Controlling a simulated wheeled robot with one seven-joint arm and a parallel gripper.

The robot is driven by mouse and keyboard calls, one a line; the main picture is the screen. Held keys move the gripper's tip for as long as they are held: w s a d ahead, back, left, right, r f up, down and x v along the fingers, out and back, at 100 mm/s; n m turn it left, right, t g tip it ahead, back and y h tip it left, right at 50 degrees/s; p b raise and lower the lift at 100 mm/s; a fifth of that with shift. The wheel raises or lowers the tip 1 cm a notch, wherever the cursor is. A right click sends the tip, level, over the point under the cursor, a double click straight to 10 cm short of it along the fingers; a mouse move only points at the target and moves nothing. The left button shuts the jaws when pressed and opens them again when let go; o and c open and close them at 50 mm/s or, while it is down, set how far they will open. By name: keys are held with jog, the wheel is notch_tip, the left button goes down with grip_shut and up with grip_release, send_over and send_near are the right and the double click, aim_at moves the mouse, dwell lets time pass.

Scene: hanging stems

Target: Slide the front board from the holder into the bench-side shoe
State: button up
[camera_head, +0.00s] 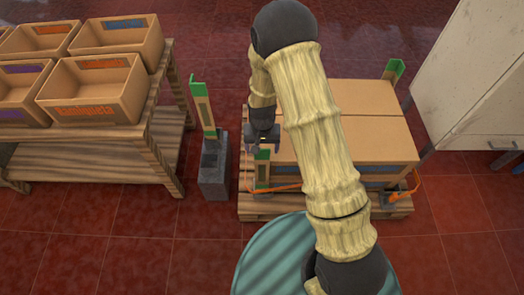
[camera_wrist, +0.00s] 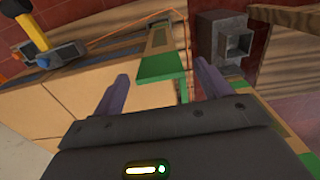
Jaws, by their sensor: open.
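The front board (camera_head: 262,170), wood-coloured with a green top, stands upright at the bench-side front corner of the boxes, out of the holder. Its foot is small in view, and I cannot make out the shoe's seat around it. The grey holder (camera_head: 213,178) stands between the bench and the pallet, with an empty opening at its front. Another green-topped board (camera_head: 203,108) stands at its back. My gripper (camera_head: 263,142) is open at the front board's top. In the wrist view the board's green top (camera_wrist: 162,68) lies between the two spread fingertips, with gaps on both sides.
Cardboard boxes (camera_head: 350,135) fill the wooden pallet (camera_head: 290,208). An orange strap runs along the front to a grey fitting (camera_head: 392,199) at the right corner. A bench with open boxes (camera_head: 105,95) is left; a pale cabinet (camera_head: 475,85) is right.

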notch_tip(320, 180, up, 13)
jog(key=p, duration=0.2)
jog(key=shift+p, duration=0.4)
jog(key=shift+f, duration=0.1)
jog(key=s+d+r+t, duration=0.3)
jog(key=s+d+r, duration=0.9)
jog(key=s+d, duration=0.1)
notch_tip(320, 180, up, 26)
jog(key=p, duration=2.6)
jog(key=shift+w+d+r, duration=0.15)
jog(key=shift+d, duration=0.05)
